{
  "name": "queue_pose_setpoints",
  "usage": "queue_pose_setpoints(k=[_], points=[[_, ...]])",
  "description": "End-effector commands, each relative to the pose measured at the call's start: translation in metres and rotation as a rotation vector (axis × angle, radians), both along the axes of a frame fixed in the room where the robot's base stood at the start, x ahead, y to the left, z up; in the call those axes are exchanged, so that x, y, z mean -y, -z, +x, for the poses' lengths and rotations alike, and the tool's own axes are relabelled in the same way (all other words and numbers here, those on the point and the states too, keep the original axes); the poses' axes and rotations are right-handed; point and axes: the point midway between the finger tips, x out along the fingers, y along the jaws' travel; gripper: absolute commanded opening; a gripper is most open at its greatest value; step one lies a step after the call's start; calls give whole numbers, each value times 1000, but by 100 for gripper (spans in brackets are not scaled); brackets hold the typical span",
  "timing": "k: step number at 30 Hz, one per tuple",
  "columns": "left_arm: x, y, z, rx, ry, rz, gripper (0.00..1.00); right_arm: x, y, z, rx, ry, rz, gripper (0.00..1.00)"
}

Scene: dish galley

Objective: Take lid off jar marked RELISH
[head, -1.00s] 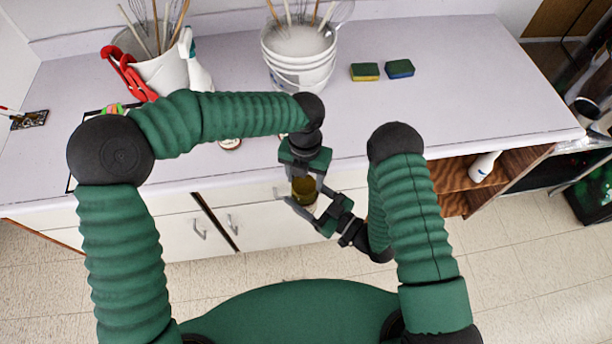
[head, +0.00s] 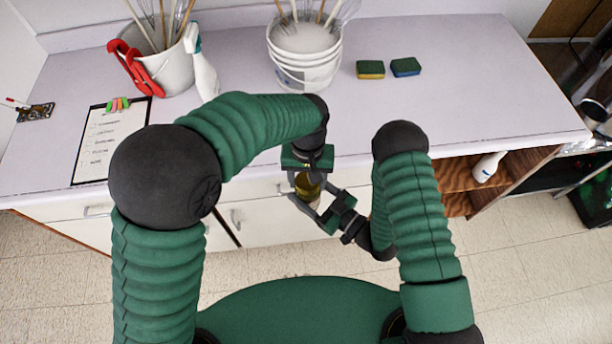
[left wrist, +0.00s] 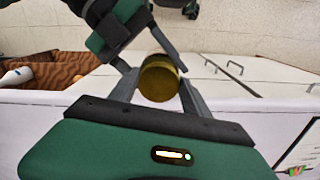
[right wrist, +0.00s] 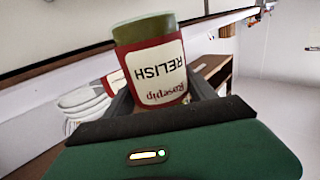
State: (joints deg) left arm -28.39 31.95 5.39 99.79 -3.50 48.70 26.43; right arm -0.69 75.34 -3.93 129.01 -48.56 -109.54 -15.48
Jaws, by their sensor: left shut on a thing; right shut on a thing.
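The jar marked RELISH (right wrist: 160,72) has a red and white label, upside down in the right wrist view, with an olive end at the picture's top. The two grippers are close together, just off the counter's front edge. I cannot tell whether lid and jar are touching.
The counter (head: 460,80) carries white buckets of utensils (head: 303,58), a crock with red tongs (head: 165,72), a spray bottle (head: 200,65), two sponges (head: 388,68) and a clipboard (head: 108,140). Drawers are below; an open wooden shelf (head: 460,178) is at right. The counter's middle right is clear.

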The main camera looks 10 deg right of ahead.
Motion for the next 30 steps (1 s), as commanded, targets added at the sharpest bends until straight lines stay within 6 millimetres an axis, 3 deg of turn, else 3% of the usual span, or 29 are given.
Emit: queue_pose_setpoints(k=[3,11,12,17,26,30], points=[[2,-2,5,14,-110,-6,7,-3,-2,-2,1,-10,6,0],[1,-2,6,15,-127,-5,7,-3,-1,-3,0,-9,6,0],[1,-2,6,15,-127,-5,57,-3,-1,-3,-1,-9,6,0],[0,-2,5,12,-125,-3,77,-2,-1,-2,0,-6,6,0],[0,-3,3,8,-123,-1,77,-1,-1,-1,1,-3,4,0],[0,-24,3,9,-123,-2,77,-1,-1,-1,1,-2,4,0]])
